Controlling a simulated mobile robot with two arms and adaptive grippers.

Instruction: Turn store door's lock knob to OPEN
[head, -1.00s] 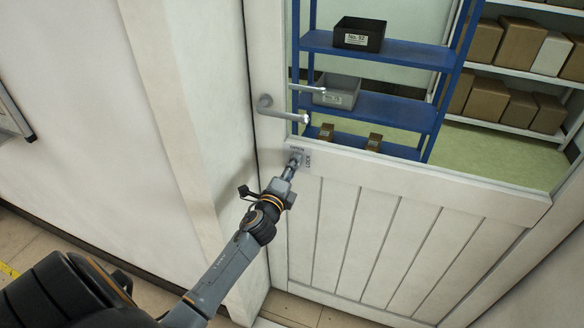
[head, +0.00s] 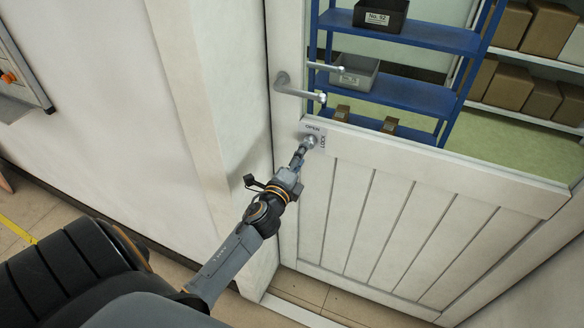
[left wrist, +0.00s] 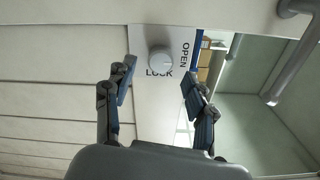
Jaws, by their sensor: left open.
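The store door (head: 345,210) is white with a window in its upper half. Its lock knob (head: 310,141) is a small round metal knob below the lever handle, on a plate marked OPEN and LOCK. In the left wrist view the knob (left wrist: 162,60) sits ahead of the gap between my fingers, with LOCK beside it below and OPEN to its right. I cannot tell which way the knob points. My left gripper (head: 301,153) is open and empty, just short of the knob; its spread fingers (left wrist: 158,80) also show in the left wrist view. My right gripper is not in view.
The lever handle (head: 300,91) sticks out above the knob, and shows at the upper right in the wrist view (left wrist: 290,65). A white frame post (head: 205,120) stands left of the door. Blue shelves (head: 410,95) with bins are behind the window.

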